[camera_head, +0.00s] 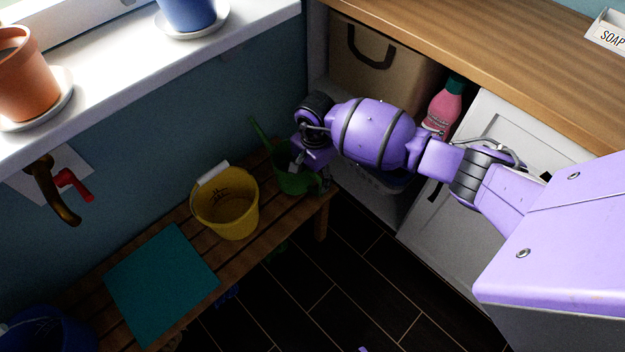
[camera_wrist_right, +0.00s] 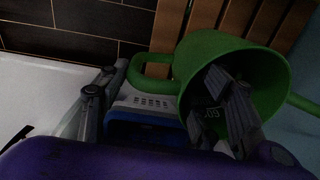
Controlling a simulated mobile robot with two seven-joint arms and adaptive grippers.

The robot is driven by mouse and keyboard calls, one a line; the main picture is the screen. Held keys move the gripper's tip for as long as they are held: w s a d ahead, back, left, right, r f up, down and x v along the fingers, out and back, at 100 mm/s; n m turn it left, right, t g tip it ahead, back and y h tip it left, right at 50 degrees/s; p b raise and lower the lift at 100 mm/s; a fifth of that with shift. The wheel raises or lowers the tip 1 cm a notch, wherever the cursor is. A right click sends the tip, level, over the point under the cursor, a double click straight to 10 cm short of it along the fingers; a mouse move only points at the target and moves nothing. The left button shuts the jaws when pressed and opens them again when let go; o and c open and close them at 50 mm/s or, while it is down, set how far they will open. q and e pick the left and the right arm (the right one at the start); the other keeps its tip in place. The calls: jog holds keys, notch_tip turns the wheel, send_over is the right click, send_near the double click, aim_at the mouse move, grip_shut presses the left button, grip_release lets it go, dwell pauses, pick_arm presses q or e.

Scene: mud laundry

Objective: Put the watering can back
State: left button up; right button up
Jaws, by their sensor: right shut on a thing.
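The green watering can (camera_head: 291,183) is at the right end of the slatted wooden bench (camera_head: 170,236), with its spout pointing up and left. My right gripper (camera_head: 311,170) is at the can's right side and shut on it. In the right wrist view, the can (camera_wrist_right: 205,45) shows its open top and its looped handle. My left gripper is not in view.
A yellow bucket (camera_head: 226,204) and a teal mat (camera_head: 162,283) are on the bench. A brass tap (camera_head: 50,190) is on the wall. A pink bottle (camera_head: 443,108) and a brown bin (camera_head: 385,62) are under the wooden counter (camera_head: 480,45). Dark floor tiles (camera_head: 330,275) are mostly clear.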

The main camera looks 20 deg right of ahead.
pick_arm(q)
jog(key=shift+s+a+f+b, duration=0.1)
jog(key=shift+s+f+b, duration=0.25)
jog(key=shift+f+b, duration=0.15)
pick_arm(e)
jog(key=f, duration=0.1)
jog(key=w+f, duration=0.1)
jog(key=f, duration=0.1)
jog(key=w+f, duration=0.1)
jog(key=f, duration=0.1)
jog(key=shift+d+f, duration=0.1)
jog(key=shift+d, duration=0.25)
jog(key=shift+f, duration=0.1)
jog(key=shift+f, duration=0.15)
jog(key=o, duration=1.8)
jog(key=shift+s, duration=0.1)
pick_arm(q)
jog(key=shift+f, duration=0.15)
